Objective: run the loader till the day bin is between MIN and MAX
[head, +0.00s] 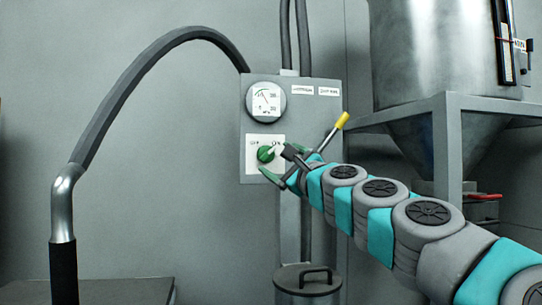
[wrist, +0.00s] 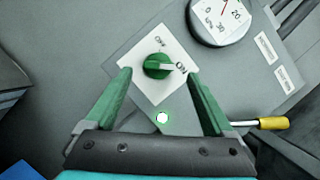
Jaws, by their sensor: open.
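The green loader knob (head: 266,153) is on a white OFF/ON plate on the grey control box (head: 247,125). In the wrist view the knob (wrist: 157,66) has its white pointer turned to ON. A small lamp (wrist: 162,117) below the plate glows with a green halo. My gripper (head: 284,166) is open in front of the plate. Its fingers (wrist: 159,76) stand either side of the knob with gaps, apart from it. The day bin (head: 430,50) is a steel hopper at the upper right. Its dark sight strip (head: 503,40) has a red mark and small labels; the level is unreadable.
A round gauge (head: 265,101) sits above the plate. A yellow-tipped lever (head: 342,121) sticks out at the box's right. A thick hose (head: 150,60) arches at left to a metal pipe (head: 62,210). A lidded canister (head: 307,278) stands below; the bin's frame (head: 447,150) is at right.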

